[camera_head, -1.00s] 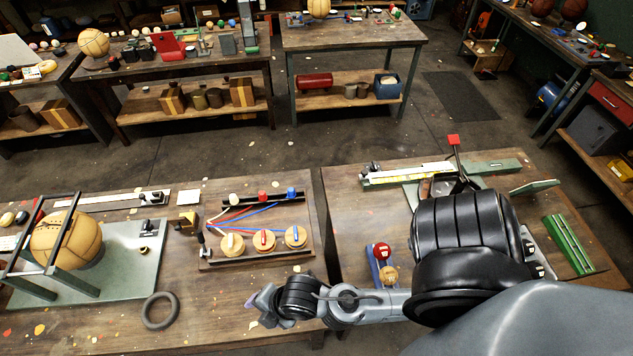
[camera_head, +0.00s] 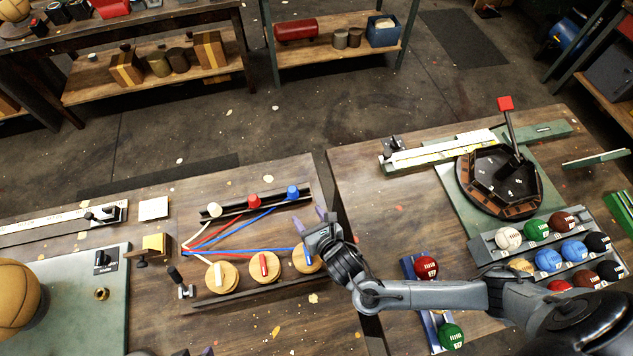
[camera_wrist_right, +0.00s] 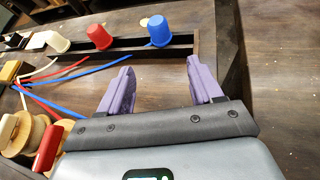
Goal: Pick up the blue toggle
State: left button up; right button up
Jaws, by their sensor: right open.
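The blue toggle (camera_head: 306,254) stands on the rightmost of three round wooden discs, partly covered by my right gripper in the head view. My right gripper (camera_head: 325,219) is just right of and above that disc, open and empty. In the right wrist view its purple fingers (camera_wrist_right: 158,85) are spread apart and point toward a blue cup (camera_wrist_right: 162,31). The blue toggle is hidden there behind the gripper body. A small purple tip of what seems to be my left gripper (camera_head: 207,351) shows at the bottom edge of the head view.
The red toggle (camera_head: 264,264) and white toggle (camera_head: 218,273) stand on discs to the left. Blue, red and white cords run across the wooden tray (camera_head: 262,290). A red cup (camera_head: 253,201) and white cup (camera_head: 214,209) stand behind. A ball rack (camera_head: 487,250) is at right.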

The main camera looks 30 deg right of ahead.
aim_at(290, 187)
jog(key=shift+w+d+f+t+b, duration=0.1)
jog(key=shift+w+d+t+b, duration=0.1)
jog(key=shift+w+b, duration=0.35)
jog(key=shift+w+d+f+t+b, duration=0.1)
jog(key=shift+w+t+b, duration=0.2)
jog(key=shift+w, duration=0.4)
jog(key=x, duration=0.2)
jog(key=b+x, duration=0.1)
jog(key=x, duration=0.1)
jog(key=shift+w+r, duration=0.35)
jog(key=shift+r+b+x, duration=0.1)
jog(key=shift+b+x, duration=0.05)
jog(key=shift+x, duration=1.5)
jog(key=shift+r+b+x, duration=0.15)
jog(key=shift+x, duration=1.5)
pick_arm(q)
jog(key=f, duration=0.4)
jog(key=shift+s+f, duration=0.15)
jog(key=shift+s, duration=0.15)
pick_arm(e)
jog(key=c, duration=1)
pick_arm(q)
jog(key=shift+a, duration=0.1)
pick_arm(e)
jog(key=shift+r, duration=0.1)
